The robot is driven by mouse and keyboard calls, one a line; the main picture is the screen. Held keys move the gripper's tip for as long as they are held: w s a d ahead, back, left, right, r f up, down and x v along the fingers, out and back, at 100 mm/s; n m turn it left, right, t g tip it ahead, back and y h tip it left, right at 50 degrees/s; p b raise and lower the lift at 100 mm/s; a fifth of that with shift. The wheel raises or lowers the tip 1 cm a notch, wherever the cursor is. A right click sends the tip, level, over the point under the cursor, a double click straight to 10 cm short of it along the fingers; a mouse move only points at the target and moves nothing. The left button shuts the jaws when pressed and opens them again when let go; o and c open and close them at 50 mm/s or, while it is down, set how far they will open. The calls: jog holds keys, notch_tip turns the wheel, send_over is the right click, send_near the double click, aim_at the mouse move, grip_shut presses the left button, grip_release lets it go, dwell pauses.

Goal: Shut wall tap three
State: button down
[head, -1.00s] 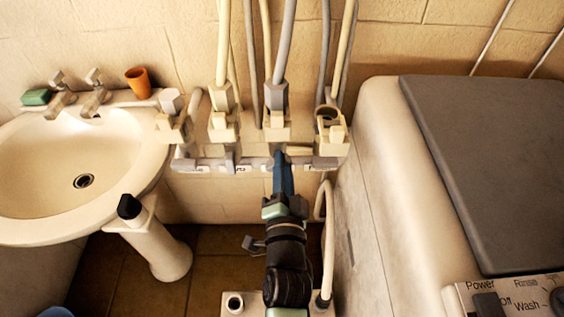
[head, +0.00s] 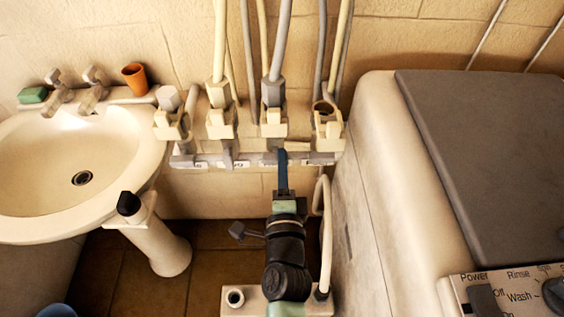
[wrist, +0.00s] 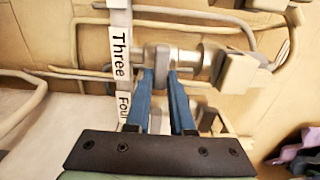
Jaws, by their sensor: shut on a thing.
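The wall taps stand in a row above a grey label rail (head: 210,161). My gripper (head: 282,153) reaches up to the third tap from the left, wall tap three (head: 273,122). In the wrist view, my gripper's blue fingers (wrist: 165,78) are shut on the grey handle of tap three (wrist: 161,60), level with the label "Three" (wrist: 119,54). The label "Four" (wrist: 124,107) is lower on the rail. In the head view the fingers hide most of the handle, so its exact angle is hard to tell.
Neighbouring taps stand close to the left (head: 220,122) and right (head: 328,128). A washbasin (head: 70,226) is at left, with an orange cup (head: 134,77) and green soap (head: 33,95). A washing machine (head: 380,190) stands close on the right.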

dwell(0.4)
jog(key=c, duration=0.8)
grip_release()
jog(key=shift+s+b, duration=1.6)
jog(key=shift+s, duration=4.85)
